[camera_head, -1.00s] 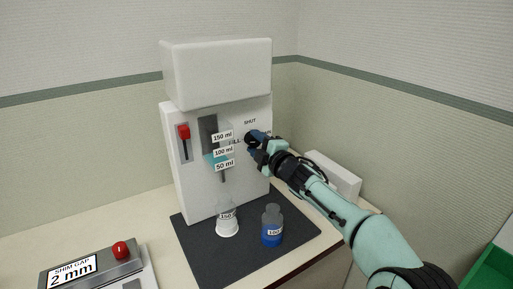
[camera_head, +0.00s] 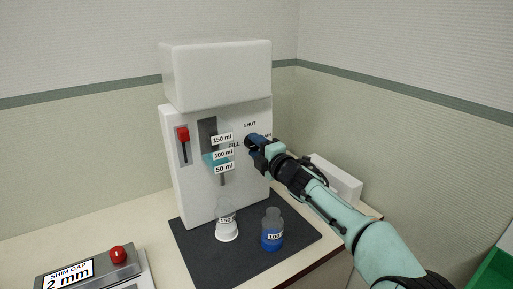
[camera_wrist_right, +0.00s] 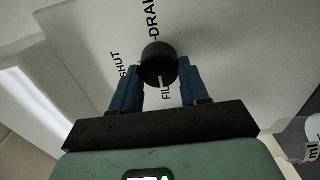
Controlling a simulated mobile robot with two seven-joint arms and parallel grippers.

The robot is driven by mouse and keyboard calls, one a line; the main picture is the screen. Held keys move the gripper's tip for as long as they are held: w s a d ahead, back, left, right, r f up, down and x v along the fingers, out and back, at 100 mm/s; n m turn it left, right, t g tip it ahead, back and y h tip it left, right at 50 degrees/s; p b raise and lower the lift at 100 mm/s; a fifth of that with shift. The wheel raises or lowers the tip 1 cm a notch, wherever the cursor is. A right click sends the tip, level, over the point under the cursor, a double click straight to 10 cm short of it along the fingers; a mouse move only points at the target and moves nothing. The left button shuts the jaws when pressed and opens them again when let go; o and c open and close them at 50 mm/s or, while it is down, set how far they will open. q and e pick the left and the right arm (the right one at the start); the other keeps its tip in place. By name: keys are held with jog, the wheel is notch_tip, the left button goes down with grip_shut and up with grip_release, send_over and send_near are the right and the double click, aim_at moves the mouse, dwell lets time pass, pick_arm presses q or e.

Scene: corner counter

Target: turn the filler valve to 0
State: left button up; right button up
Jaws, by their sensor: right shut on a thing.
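The filler machine (camera_head: 185,150) is a white cabinet on the counter. Its front carries a valve knob, a black cylinder that shows in the right wrist view (camera_wrist_right: 158,60). Around it are the words SHUT, DRAIN and FILL, partly covered. My right gripper (camera_head: 253,143) reaches the machine's front from the right. In the wrist view its blue fingers (camera_wrist_right: 159,75) are shut on the valve knob, one on each side. A pale mark shows on the knob's near side, close to FILL. My left gripper is not in view.
A gauge with teal liquid (camera_head: 213,160) and ml labels, and a red-handled lever (camera_head: 183,135), are on the front. A white-based flask (camera_head: 227,232) and a blue bottle (camera_head: 272,236) stand on the dark mat (camera_head: 205,255). A shim gap box (camera_head: 100,268) sits front left.

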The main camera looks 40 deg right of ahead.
jog(key=o, duration=1.1)
jog(key=shift+c, duration=0.2)
jog(key=s+a+b, duration=0.1)
jog(key=s, duration=1.2)
jog(key=shift+s+a, duration=0.2)
jog(key=shift+a, duration=0.05)
